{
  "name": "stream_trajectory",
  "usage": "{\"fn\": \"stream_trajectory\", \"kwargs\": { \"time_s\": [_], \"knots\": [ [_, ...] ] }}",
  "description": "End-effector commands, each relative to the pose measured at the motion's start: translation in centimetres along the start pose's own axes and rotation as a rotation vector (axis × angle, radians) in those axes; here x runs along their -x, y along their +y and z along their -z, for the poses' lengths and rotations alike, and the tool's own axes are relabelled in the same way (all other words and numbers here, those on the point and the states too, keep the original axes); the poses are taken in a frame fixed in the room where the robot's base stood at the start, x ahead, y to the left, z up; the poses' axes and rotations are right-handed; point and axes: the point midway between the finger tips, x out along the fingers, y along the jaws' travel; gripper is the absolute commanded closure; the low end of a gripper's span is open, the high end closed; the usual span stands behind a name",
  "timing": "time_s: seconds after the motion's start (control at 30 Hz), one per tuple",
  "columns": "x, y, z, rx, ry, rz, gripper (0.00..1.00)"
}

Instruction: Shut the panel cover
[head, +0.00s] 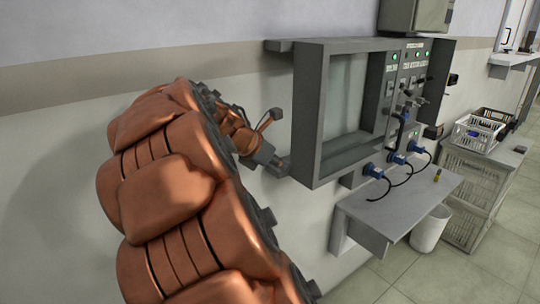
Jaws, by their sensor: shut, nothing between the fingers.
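The panel cover (307,115) is a grey, deep-rimmed frame with a pale, window-like middle. It stands open to the left of the control panel (410,65), whose lit green lamps and switches are exposed. My gripper (284,166) is shut and empty at the cover's lower left edge, close to its outer side. I cannot tell whether the fingertips touch the cover or stop just short of it. My copper-coloured arm fills the left foreground and hides part of the wall.
Blue plugs with black cables (397,158) hang under the panel. A grey shelf (385,212) juts out below, with a white bin (431,230) under its right side. Crates (480,130) stand on a cabinet at right. The floor in front is clear.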

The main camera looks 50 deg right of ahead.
Motion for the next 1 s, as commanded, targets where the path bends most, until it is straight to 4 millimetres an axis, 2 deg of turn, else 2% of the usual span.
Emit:
{"fn": "stream_trajectory", "kwargs": {
  "time_s": [0.07, 0.4, 1.0],
  "knots": [
    [-1.5, -0.3, -0.1, 0.0, 0.002, 0.009, 1.0],
    [-3.8, -0.1, -2.3, 0.0, 0.001, 0.002, 1.0],
    [-4.2, 0.1, -2.8, 0.004, 0.001, -0.002, 1.0]
  ]
}}
